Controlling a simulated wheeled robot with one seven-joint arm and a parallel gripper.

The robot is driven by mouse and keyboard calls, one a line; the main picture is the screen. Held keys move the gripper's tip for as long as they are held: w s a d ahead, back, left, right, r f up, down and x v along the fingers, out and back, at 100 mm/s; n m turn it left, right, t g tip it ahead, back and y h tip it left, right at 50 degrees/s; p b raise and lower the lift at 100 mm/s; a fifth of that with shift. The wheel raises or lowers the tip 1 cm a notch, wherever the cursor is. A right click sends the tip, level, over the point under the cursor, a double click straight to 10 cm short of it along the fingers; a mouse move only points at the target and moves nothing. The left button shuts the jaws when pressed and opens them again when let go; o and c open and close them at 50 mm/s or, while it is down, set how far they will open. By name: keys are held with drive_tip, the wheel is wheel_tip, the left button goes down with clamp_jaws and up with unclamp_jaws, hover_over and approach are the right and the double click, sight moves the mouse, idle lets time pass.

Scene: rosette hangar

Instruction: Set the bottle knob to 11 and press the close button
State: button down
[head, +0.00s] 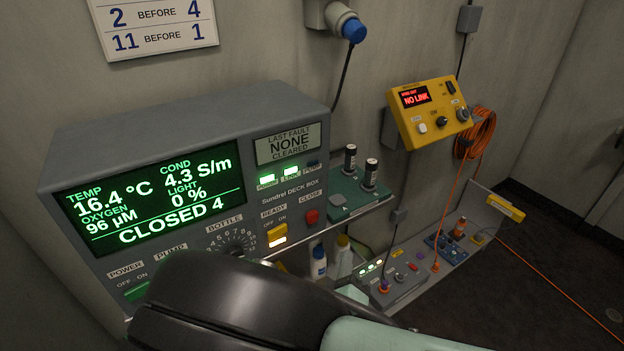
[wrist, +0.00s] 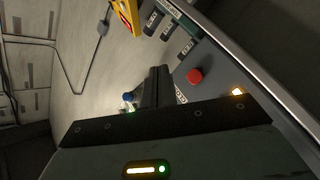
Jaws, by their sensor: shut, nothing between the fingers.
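The grey deck box (head: 180,115) fills the left of the head view. Its green display (head: 150,200) reads CLOSED 4. The bottle knob (head: 236,247) sits below it, with its numbered dial partly hidden by my arm, and I cannot read its pointer. The red close button (head: 311,216) is at the right of the panel, and it also shows in the wrist view (wrist: 195,75). My gripper (wrist: 160,70) is shut and empty in the wrist view, with its fingertips beside the red button. I cannot tell whether they touch the panel.
The yellow ready switch (head: 277,236) is lit beside the close button. A yellow box (head: 430,110) reading NO LINK hangs on the wall. Bottles (head: 319,262) stand below the shelf.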

sight(312, 217)
drive_tip(key=shift+w+r+t, duration=0.15)
drive_tip(key=shift+r+t, duration=0.15)
drive_tip(key=shift+r, duration=0.05)
drive_tip(key=w+a+b, duration=0.2)
drive_tip(key=w+a, duration=0.3)
drive_tip(key=w, duration=0.2)
idle(0.4)
drive_tip(key=shift+w+a+f, duration=0.1)
drive_tip(key=shift+w, duration=0.1)
idle(1.8)
drive_tip(key=shift+w+a+b, duration=0.15)
drive_tip(key=shift+w+b, duration=0.1)
drive_tip(key=shift+b, duration=0.1)
